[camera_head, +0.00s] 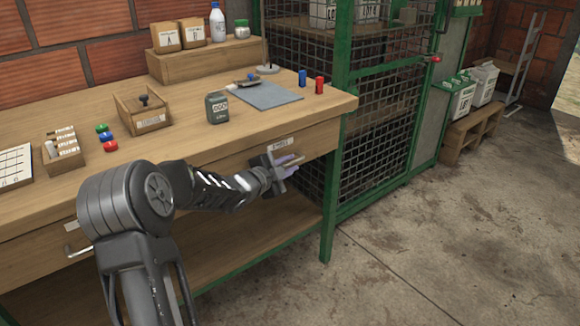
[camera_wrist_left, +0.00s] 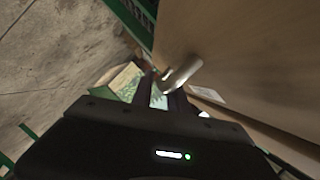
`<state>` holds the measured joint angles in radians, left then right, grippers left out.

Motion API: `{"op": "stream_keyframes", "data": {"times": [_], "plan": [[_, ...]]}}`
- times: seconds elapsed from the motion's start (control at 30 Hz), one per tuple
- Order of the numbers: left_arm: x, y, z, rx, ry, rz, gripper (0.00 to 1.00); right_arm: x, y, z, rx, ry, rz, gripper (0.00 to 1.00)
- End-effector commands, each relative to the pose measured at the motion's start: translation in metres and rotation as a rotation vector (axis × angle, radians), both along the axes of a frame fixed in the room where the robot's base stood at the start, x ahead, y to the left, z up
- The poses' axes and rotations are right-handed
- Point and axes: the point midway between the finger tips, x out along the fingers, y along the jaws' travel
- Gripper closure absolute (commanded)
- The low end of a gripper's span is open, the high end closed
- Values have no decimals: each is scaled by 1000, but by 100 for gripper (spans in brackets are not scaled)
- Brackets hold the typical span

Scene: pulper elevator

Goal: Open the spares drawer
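The spares drawer (camera_head: 310,146) is in the workbench front at the right end, with a white label (camera_head: 281,144) on it. Its front looks flush with the bench, so it appears shut. My left gripper (camera_head: 291,166) is right in front of this drawer, just below the label. In the left wrist view a curved metal handle (camera_wrist_left: 182,74) stands out from the wooden front, at the tips of my left gripper (camera_wrist_left: 163,94). The frames do not show clearly whether the fingers are around the handle or just beside it. My right gripper is not in view.
Another bench handle (camera_head: 76,250) is at the lower left. The benchtop (camera_head: 170,150) holds a wooden box (camera_head: 144,113), a dark jar (camera_head: 217,107) and a blue-grey mat (camera_head: 268,95). A green-framed mesh cage (camera_head: 378,130) stands right of the bench. The concrete floor (camera_head: 430,250) is clear.

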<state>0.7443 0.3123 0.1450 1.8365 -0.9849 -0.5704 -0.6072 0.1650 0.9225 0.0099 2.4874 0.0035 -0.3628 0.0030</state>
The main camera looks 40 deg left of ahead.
Motion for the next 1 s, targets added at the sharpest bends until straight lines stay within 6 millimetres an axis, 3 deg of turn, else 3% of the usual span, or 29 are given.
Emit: {"op": "stream_keyframes", "data": {"times": [0.37, 0.6, 1.0], "plan": [[8, 0, -1, 0, 0, 0, 80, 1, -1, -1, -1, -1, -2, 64], [8, 0, -2, 0, 0, 0, 100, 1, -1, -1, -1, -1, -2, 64], [8, 0, -2, 0, 0, 0, 100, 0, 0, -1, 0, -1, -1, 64]]}}
